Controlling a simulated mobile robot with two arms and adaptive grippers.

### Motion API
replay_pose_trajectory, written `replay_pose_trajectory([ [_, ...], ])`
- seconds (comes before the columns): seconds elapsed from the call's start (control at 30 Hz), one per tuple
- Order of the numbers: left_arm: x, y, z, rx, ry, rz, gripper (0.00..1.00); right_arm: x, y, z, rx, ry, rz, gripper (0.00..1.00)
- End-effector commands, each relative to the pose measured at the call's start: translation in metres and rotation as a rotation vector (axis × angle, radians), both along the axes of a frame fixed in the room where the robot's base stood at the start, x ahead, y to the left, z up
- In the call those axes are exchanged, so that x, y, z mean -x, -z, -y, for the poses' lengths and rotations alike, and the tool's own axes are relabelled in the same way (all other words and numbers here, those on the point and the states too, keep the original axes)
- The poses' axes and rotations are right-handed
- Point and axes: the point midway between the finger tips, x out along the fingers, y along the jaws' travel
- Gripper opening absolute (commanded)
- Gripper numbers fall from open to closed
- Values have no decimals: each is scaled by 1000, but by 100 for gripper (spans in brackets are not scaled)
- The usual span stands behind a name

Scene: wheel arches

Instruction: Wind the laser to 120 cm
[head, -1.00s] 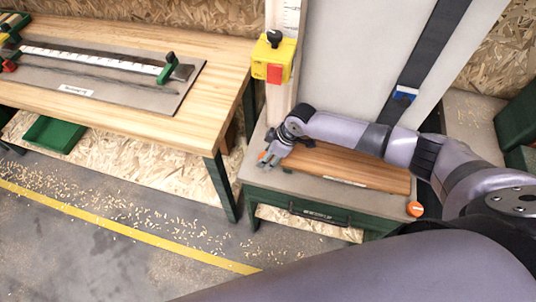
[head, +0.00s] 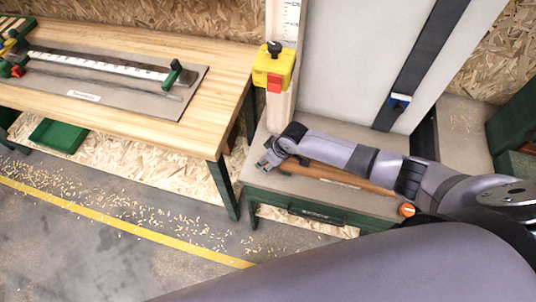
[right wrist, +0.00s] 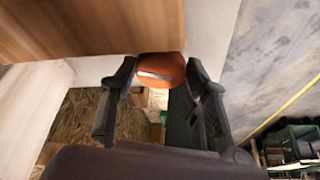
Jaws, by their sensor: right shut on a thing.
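An upright rail with a white marked scale (head: 291,20) stands at the left of the grey-topped bench. A yellow block (head: 268,68) with a black knob and a red part sits on it, probably the laser carriage; its reading is too small to make out. My right gripper (head: 265,161) is low at the bench's left end, beside the wooden board. In the right wrist view, an orange knob (right wrist: 163,66) sits between the fingertips of that gripper (right wrist: 160,80), which is shut on it. The knob is mostly hidden in the head view. My left gripper is not in view.
A wooden board (head: 345,178) lies on the bench under my right arm. Another orange knob (head: 406,210) is at its right end. A pale panel with a dark strap (head: 425,60) stands behind. A wooden table (head: 210,110) is at left, and the floor in front is clear apart from chips.

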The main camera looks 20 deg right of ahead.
Motion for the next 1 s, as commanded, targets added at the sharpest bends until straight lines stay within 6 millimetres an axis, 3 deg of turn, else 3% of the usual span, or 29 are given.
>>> replay_pose_trajectory([
  [0.3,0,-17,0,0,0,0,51,0,-1,-1,0,134,0,14],
  [0.83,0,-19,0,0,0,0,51,0,0,0,1,160,0,14],
  [0.87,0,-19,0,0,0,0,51,0,0,0,1,160,0,43],
  [1.0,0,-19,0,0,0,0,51,0,0,0,1,160,0,53],
])
